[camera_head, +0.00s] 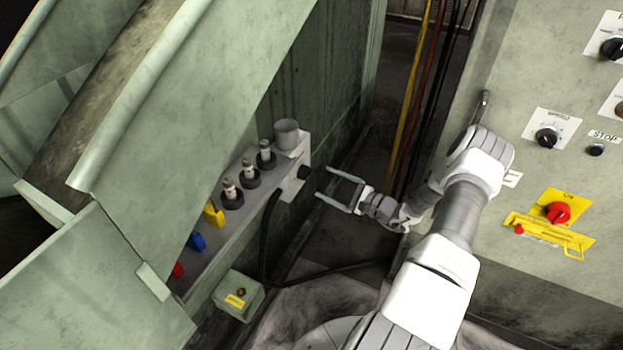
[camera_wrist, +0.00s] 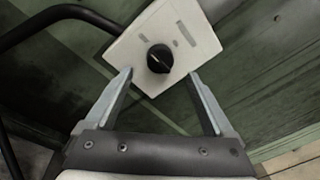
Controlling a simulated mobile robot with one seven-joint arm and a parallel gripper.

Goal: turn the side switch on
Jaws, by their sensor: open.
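The side switch is a round black knob (camera_wrist: 160,58) on a pale plate (camera_wrist: 186,28) in the wrist view. In the head view the black knob (camera_head: 304,172) sits on the end face of the grey box below the machine's side. My gripper (camera_head: 326,184) is open in front of the knob, its fingers pointing left toward it. In the wrist view my open gripper (camera_wrist: 159,77) has one finger to each side of the knob's lower edge. The knob lies between and slightly beyond the fingertips. I cannot tell whether either finger touches it.
A black cable (camera_head: 268,235) hangs from the grey box. Yellow, blue and red levers and several black-based fittings line the box's top. A small box with a yellow label (camera_head: 238,296) stands below. A control panel (camera_head: 545,90) with a red knob (camera_head: 557,212) is at right.

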